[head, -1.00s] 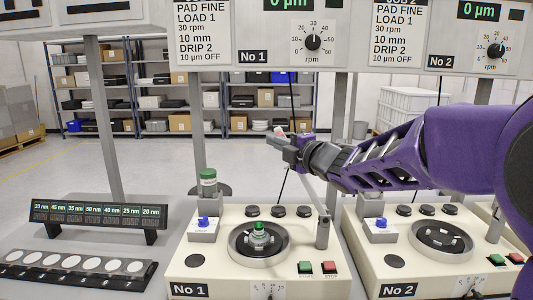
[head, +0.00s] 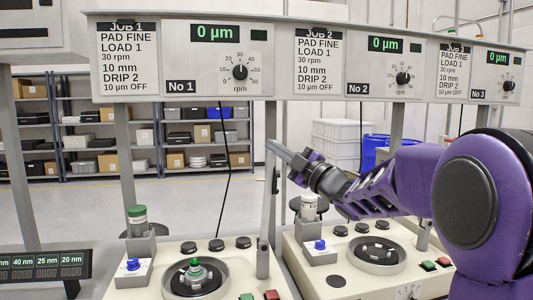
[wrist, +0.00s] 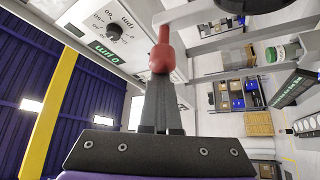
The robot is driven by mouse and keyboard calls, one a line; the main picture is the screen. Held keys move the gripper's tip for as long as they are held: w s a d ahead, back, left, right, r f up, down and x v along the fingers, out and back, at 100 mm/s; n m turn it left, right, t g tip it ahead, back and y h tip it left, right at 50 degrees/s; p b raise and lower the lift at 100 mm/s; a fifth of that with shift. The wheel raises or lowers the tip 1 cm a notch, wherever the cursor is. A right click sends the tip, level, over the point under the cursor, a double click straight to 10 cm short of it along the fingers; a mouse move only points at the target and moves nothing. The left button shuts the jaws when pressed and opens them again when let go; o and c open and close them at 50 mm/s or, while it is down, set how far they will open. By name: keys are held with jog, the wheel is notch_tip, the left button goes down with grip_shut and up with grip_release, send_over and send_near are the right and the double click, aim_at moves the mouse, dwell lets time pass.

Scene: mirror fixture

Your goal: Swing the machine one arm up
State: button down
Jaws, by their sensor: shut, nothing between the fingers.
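Machine one (head: 172,275), under the No 1 sign, is a cream box with a dark round plate (head: 222,277) and a green-topped piece (head: 195,266) on it. Its arm's pivot post (head: 262,262) stands at the plate's right. The arm looks near upright above this post, partly merged with the grey support behind. My gripper (head: 275,148) is high above the post, pointing left, its fingers shut and empty. In the wrist view the closed fingers (wrist: 160,78) meet or overlap a red knob (wrist: 162,52) beside a grey bar (wrist: 190,13); contact cannot be told.
Machine two (head: 325,270) stands to the right, below my arm. The sign panel (head: 270,85) runs above and behind my gripper. A green-capped bottle (head: 137,218) stands at machine one's back left. Shelves (head: 150,125) are far behind.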

jog(key=shift+w+d+f, duration=0.1)
jog(key=shift+w+d, duration=0.05)
jog(key=shift+d, duration=0.25)
jog(key=a+r, duration=0.3)
jog(key=a, duration=0.1)
jog(key=b+v, duration=0.1)
jog(key=v, duration=1)
jog(key=shift+s+a, duration=0.2)
jog(key=shift+a, duration=0.1)
